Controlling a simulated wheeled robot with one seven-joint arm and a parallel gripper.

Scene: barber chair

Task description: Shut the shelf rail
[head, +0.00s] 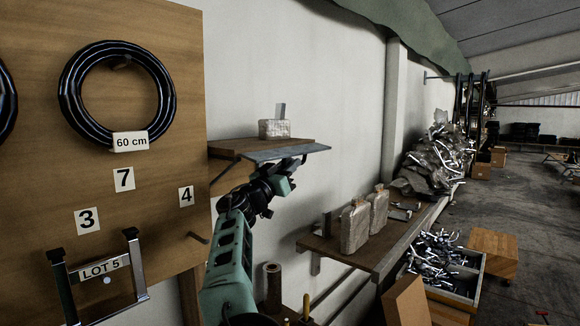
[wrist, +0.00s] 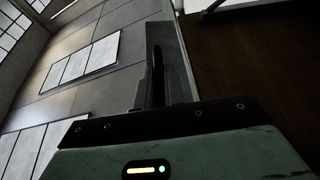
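The shelf rail (head: 287,153) is a grey-blue flat strip along the front edge of the small wooden wall shelf (head: 228,149). It lies out flat, jutting from the shelf's edge. My gripper (head: 301,162) is just below the rail's front right part in the head view; I cannot tell if it touches. In the wrist view my gripper (wrist: 160,62) shows its fingers together as one narrow block, with nothing seen between them. A dark brown wooden surface (wrist: 255,75), likely the shelf's underside, fills the right of that view, with a pale strip (wrist: 235,5) at the top.
A wrapped block (head: 274,129) stands on the shelf. The wooden board (head: 150,210) with hoses and number cards is close on the left. A lower bench (head: 352,247) with wrapped packages (head: 355,226) is below right. Open air lies right of the shelf.

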